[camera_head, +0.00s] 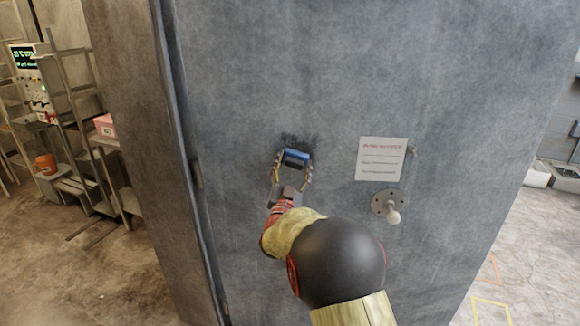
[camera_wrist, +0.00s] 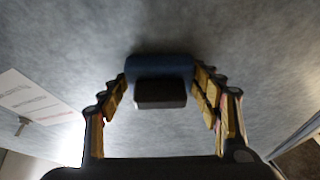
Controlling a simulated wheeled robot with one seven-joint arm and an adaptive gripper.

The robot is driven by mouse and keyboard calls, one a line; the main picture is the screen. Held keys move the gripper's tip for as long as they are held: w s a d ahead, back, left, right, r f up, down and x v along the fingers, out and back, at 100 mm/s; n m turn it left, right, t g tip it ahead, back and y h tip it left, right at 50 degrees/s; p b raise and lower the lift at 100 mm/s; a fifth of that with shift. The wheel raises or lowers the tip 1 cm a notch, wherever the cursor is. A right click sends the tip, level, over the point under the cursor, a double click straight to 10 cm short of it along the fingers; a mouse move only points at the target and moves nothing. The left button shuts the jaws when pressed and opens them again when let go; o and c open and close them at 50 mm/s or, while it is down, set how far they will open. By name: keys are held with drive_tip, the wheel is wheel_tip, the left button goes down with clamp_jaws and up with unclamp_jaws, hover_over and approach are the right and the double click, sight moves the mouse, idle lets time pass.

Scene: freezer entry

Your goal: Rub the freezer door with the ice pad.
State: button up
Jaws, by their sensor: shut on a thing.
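The freezer door (camera_head: 270,90) is a large grey upright panel that fills the middle of the head view. The ice pad (camera_head: 297,155) is blue with a dark block on its near side; it also shows in the wrist view (camera_wrist: 160,68). My gripper (camera_head: 292,163) is shut on the ice pad, with one finger on each side. The pad is at the door's face, left of the paper notice. A dark patch or shadow shows on the door around the pad. I cannot tell whether the pad touches the door.
A paper notice (camera_head: 382,159) and a round plate with a knob (camera_head: 390,206) are on the door to the right of my gripper. Metal shelves (camera_head: 85,120) with boxes stand at the left. The door face above the pad is clear.

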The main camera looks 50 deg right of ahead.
sight(306, 146)
drive_tip(key=shift+s+d+b, duration=1.45)
drive_tip(key=shift+s+d, duration=0.15)
drive_tip(key=shift+s, duration=0.25)
drive_tip(key=shift+s+d+b, duration=1.4)
drive_tip(key=shift+s+d, duration=0.2)
drive_tip(key=shift+s, duration=0.25)
drive_tip(key=shift+r, duration=0.85)
drive_tip(key=shift+w+a+b, duration=0.8)
drive_tip(key=shift+w+a, duration=0.55)
drive_tip(key=shift+w, duration=0.3)
drive_tip(key=shift+w+a+b, duration=0.8)
drive_tip(key=shift+w+a, duration=0.55)
drive_tip(key=shift+w, duration=0.3)
drive_tip(key=shift+w+a, duration=1.3)
drive_tip(key=shift+w, duration=0.3)
drive_tip(key=shift+w+a, duration=1.3)
drive_tip(key=shift+w, duration=0.25)
drive_tip(key=shift+a+r+p, duration=0.1)
drive_tip(key=shift+r+p, duration=0.2)
drive_tip(key=shift+r, duration=0.55)
drive_tip(key=shift+s+d+b, duration=0.15)
drive_tip(key=shift+s+d, duration=1.55)
drive_tip(key=shift+s, duration=0.25)
drive_tip(key=shift+s+d+b, duration=0.15)
drive_tip(key=shift+s+d, duration=1.55)
drive_tip(key=shift+s, duration=0.2)
